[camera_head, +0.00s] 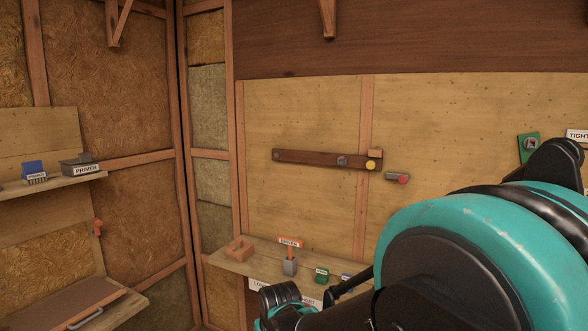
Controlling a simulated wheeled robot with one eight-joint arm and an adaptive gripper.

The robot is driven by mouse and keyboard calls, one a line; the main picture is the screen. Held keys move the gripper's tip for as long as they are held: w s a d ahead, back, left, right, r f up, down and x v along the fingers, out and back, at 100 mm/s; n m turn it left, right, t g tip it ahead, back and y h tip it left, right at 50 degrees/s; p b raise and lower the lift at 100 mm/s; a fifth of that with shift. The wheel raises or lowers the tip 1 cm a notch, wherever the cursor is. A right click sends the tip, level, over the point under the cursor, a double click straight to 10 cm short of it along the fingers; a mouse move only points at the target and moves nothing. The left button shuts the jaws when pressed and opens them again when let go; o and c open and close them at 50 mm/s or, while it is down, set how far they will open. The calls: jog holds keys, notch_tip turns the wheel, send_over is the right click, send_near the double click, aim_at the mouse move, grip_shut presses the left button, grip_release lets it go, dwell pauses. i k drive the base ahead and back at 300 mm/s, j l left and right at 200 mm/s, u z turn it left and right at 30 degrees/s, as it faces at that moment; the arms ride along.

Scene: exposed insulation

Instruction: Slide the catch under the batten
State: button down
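A dark brown batten (310,158) runs almost level across the pale plywood wall panel, its right end slightly lower. A grey peg with a red end (397,178) sticks out just right of the batten. I cannot tell which of these parts is the catch. My gripper (312,302) is low in the picture, well below the batten, partly hidden by my teal arm; its fingers are unclear.
A shelf (228,262) below the batten carries a brown notched block (238,249), a grey holder with an orange "DRIVER" tag (290,258) and a green item (321,275). My arm covers the lower right. The wall around the batten is clear.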

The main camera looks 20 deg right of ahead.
aim_at(402, 178)
jog(key=z, duration=1.4)
